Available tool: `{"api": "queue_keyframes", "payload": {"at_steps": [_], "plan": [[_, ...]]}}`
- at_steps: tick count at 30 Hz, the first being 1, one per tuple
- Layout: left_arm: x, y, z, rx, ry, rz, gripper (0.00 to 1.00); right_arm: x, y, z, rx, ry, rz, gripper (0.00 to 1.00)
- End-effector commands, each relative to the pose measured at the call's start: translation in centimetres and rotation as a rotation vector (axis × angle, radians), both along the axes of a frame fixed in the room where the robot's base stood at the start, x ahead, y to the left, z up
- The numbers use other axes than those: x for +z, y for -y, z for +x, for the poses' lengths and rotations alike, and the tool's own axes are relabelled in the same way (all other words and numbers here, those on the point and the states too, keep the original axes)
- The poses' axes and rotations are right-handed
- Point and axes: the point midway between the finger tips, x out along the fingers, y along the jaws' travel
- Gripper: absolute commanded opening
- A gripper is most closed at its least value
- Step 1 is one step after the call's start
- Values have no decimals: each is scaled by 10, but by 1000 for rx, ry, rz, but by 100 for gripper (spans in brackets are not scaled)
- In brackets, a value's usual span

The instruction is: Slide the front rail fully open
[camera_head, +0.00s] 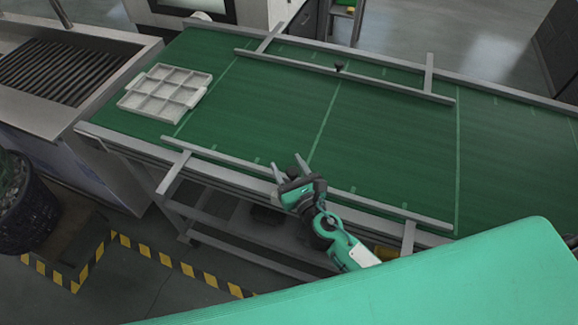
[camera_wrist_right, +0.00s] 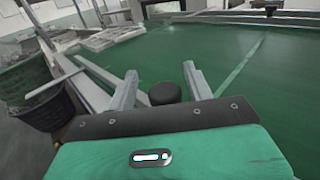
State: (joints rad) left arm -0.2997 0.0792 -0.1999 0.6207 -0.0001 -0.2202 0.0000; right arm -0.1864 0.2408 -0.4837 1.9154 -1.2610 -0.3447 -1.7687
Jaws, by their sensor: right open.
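The front rail (camera_head: 235,161) is a long grey bar along the near side of the green belt surface (camera_head: 390,130). It also shows in the right wrist view (camera_wrist_right: 98,70). My right gripper (camera_head: 288,165) is over the rail's middle stretch, with its two fingers apart and pointing toward the belt. In the right wrist view, a round black knob (camera_wrist_right: 165,93) sits between the open fingers (camera_wrist_right: 160,75), nearer the right one. I cannot tell whether either finger touches it. In the head view the gripper hides the knob. My left gripper is not in view.
A matching back rail (camera_head: 390,86) with a small black knob (camera_head: 338,67) runs along the far side. A white compartment tray (camera_head: 205,78) lies at the belt's left end. The belt between the rails is clear.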

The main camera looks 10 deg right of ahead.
Motion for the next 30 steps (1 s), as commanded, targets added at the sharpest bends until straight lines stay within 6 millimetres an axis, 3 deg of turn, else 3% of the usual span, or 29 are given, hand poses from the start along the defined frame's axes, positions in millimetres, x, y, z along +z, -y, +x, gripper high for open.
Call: {"api": "queue_keyframes", "payload": {"at_steps": [8,21,30], "plan": [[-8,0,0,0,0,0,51,-3,4,-18,0,-1,-1,52],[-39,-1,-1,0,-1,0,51,-5,19,-100,1,-2,1,52],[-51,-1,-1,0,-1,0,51,-1,25,-132,0,0,0,52]]}}
